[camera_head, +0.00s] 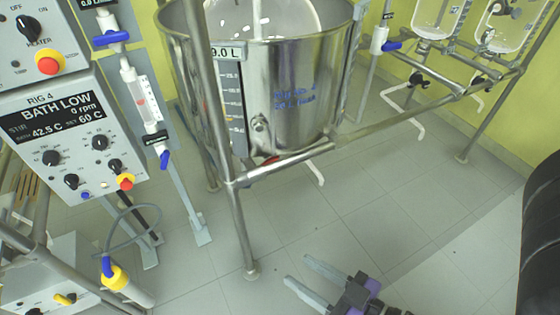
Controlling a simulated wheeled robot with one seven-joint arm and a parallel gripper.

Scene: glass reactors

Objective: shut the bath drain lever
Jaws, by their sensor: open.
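The bath is a tall steel vessel (300,90) in the upper middle, with a level scale (233,100) on its front. A metal fitting (260,130) sits low on its wall. Just below, a small red part (269,160) shows partly behind the steel rail; it looks like the drain lever, but its angle cannot be made out. A white pipe (316,173) sticks out beneath the bath. My gripper (297,270) is at the bottom centre, open and empty, with its fingers apart over the floor. It is well below and in front of the red part, touching nothing.
A steel frame rail (290,162) and post (240,225) stand in front of the bath's base. A control panel (65,135) reading "BATH LOW" and blue-handled valves (112,38) stand at left. Glass vessels (437,18) hang at upper right. The tiled floor (390,200) between is clear.

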